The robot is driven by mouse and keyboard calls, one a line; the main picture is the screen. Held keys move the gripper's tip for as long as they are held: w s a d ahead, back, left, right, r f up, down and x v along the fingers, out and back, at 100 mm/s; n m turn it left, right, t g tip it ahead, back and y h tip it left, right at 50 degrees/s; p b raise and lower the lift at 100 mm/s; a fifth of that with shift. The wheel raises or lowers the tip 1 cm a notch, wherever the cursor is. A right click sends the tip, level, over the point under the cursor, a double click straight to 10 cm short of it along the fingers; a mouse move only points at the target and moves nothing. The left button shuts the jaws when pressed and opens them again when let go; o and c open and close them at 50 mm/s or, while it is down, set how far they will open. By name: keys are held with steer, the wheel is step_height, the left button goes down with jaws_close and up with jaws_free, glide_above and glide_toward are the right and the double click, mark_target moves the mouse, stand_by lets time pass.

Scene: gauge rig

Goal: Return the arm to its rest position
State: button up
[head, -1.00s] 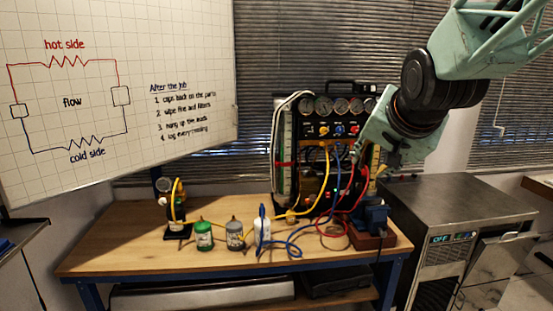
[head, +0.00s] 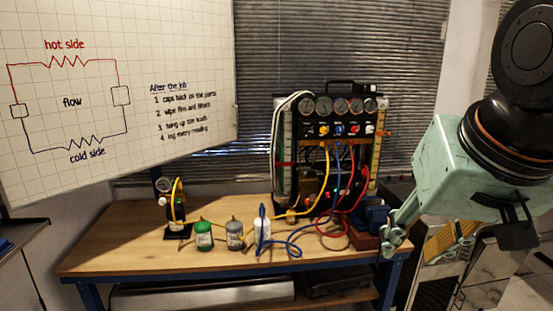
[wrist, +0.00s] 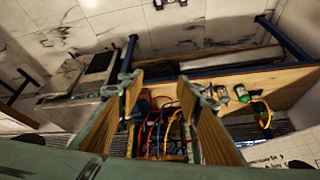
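My gripper (head: 420,246) hangs at the right of the head view, in front of the steel cabinet and right of the bench. Its pale green fingers with yellow pads point downward. In the wrist view my gripper (wrist: 157,84) shows two fingers well apart, with nothing between the pads. The gauge rig (head: 327,130) and its coloured hoses stand behind and to the left, apart from the gripper. In the wrist view the hoses (wrist: 157,130) appear in the gap between the fingers, farther off.
A whiteboard (head: 110,70) is at left. My arm hides much of the steel cabinet.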

steer(key=s+a+f+n+g, duration=0.1)
steer(key=s+f+n, duration=0.1)
steer(key=s, duration=1.1)
steer(key=shift+f+g, duration=0.4)
steer(key=shift+f, duration=0.1)
